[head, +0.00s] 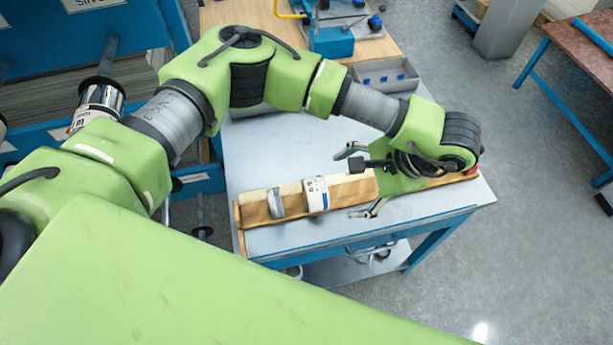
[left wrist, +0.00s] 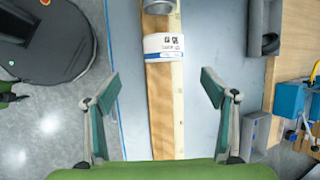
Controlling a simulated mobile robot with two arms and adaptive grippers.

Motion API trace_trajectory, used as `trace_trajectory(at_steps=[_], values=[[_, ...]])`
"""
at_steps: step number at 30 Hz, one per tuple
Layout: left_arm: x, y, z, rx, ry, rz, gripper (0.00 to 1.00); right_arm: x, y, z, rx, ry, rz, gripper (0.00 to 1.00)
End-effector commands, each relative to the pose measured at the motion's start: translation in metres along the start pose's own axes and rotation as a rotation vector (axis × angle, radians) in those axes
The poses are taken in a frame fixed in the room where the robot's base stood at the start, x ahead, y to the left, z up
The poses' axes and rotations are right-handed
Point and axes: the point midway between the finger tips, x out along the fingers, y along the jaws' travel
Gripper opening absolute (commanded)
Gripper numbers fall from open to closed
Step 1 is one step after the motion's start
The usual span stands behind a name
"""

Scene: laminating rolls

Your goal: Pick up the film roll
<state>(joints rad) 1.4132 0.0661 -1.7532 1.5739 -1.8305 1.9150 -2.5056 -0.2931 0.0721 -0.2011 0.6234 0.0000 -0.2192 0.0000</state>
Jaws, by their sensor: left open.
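A white roll with a printed label and a blue edge (head: 316,194), which looks like the film roll, lies on a long wooden holder (head: 342,197) on the grey table. It also shows at the top middle of the left wrist view (left wrist: 163,46). My left gripper (head: 352,182) is open and empty, above the holder to the right of the roll. In the left wrist view, its fingers (left wrist: 159,82) stand wide apart on either side of the holder, and the roll lies ahead of them. My right gripper is not in view.
A grey ring-like piece (head: 275,203) sits on the holder left of the roll. A grey bin with blue parts (head: 386,76) and a blue fixture (head: 330,38) stand at the back. A blue rack with a shiny roll (head: 101,97) is at left. The table (head: 262,150) behind the holder is clear.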

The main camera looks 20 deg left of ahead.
Motion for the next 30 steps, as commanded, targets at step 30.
trace_trajectory(at_steps=[30], values=[[0.130, -0.011, 0.007, 0.003, -0.005, -0.004, 0.77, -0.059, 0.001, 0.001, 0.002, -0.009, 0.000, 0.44]])
